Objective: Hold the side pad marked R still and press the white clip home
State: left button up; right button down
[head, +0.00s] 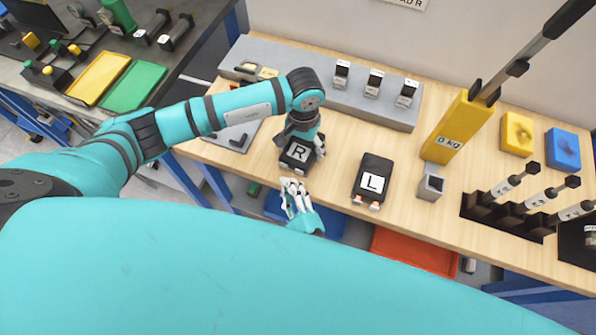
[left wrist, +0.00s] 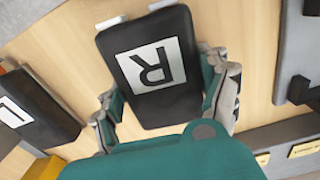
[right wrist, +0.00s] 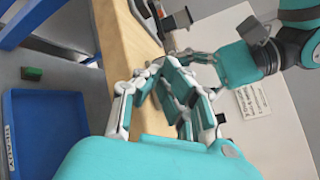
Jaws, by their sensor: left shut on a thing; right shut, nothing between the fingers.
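The black side pad marked R (head: 294,158) lies flat on the wooden bench. My left gripper (head: 302,146) is over it from behind. In the left wrist view its fingers (left wrist: 168,92) are shut on both sides of the pad (left wrist: 122,98). Two pale clips stick out at the pad's far edge in that view, a left one (left wrist: 110,22) and a right one (left wrist: 161,4). How deep they sit cannot be told. My right gripper (head: 292,193) is shut and empty just in front of the pad. Its closed fingers (right wrist: 160,85) show in the right wrist view, near my left gripper.
A second pad marked L (head: 374,170) lies to the right, with two orange-and-white clips. A grey raised shelf (head: 395,118) runs behind. A yellow 0 KG block (head: 455,130) and a dark rack (head: 490,213) stand farther right. Blue (head: 330,224) and red (head: 410,250) bins sit below the bench edge.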

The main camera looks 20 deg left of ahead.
aim_at(303, 146)
jog(key=s, duration=0.5)
jog(key=shift+a, duration=0.35)
pick_arm(q)
jog(key=o, duration=1.5)
notch_tip(303, 146, up, 12)
jog(key=shift+r, duration=0.1)
